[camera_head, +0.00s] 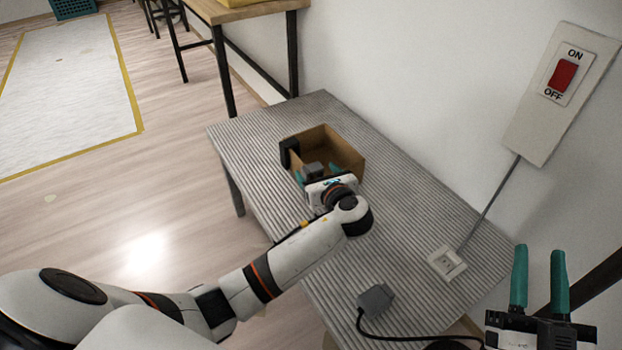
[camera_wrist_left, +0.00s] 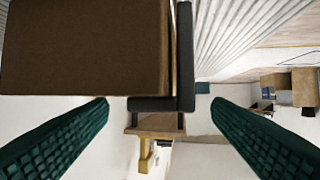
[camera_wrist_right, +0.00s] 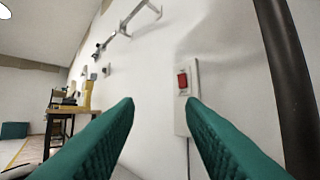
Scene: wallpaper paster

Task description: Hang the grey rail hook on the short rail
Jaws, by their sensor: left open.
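My left gripper (camera_head: 318,173) is open at the cardboard box (camera_head: 343,150), its teal fingers near the box's front wall. A small grey piece (camera_head: 313,168) shows between the fingers in the head view; I cannot tell whether it is the grey rail hook. A dark angled piece (camera_wrist_left: 165,104) runs along the box edge in the left wrist view, ahead of the fingers and not gripped. My right gripper (camera_head: 538,280) is open and empty before the wall. In the right wrist view, a metal rail (camera_wrist_right: 140,17) is on the wall, with smaller fittings (camera_wrist_right: 98,50) farther along; which is the short rail is unclear.
An ON/OFF switch (camera_head: 562,76) is on the wall. A wooden table (camera_head: 240,12) stands behind.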

